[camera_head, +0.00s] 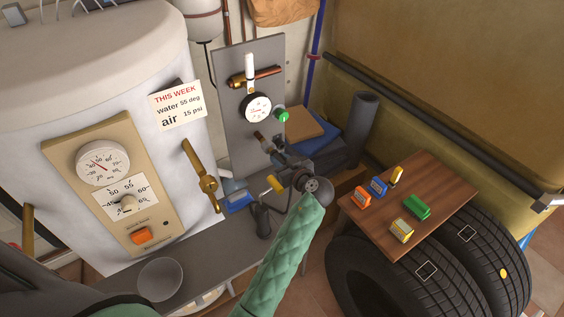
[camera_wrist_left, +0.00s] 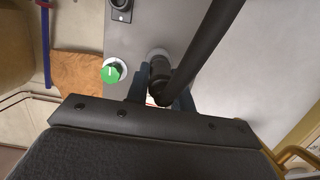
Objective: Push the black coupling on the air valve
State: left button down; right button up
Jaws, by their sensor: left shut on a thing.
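The black coupling (camera_wrist_left: 159,72) is between the dark blue fingers of my left gripper (camera_wrist_left: 161,92) in the left wrist view. My left gripper (camera_head: 281,157) is shut on it, in front of the lower part of the grey panel. The coupling's end is at a pale round fitting on the panel; I cannot tell how far it is seated. A black hose (camera_wrist_left: 203,45) runs from it up and right in the wrist view. In the head view the gripper and wrist hide most of the coupling and air valve. My right gripper is not in view.
The panel (camera_head: 234,70) carries a round gauge (camera_head: 257,108) and a green knob (camera_head: 282,115) close to my gripper. The white boiler (camera_head: 110,90) stands left. A wooden board (camera_head: 440,192) with several small colored blocks lies on tires (camera_head: 375,275) at right.

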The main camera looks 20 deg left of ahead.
pick_arm(q)
jog(key=shift+w+a, duration=0.4)
jog(key=shift+a, duration=0.05)
jog(key=c, duration=1.1)
grip_release()
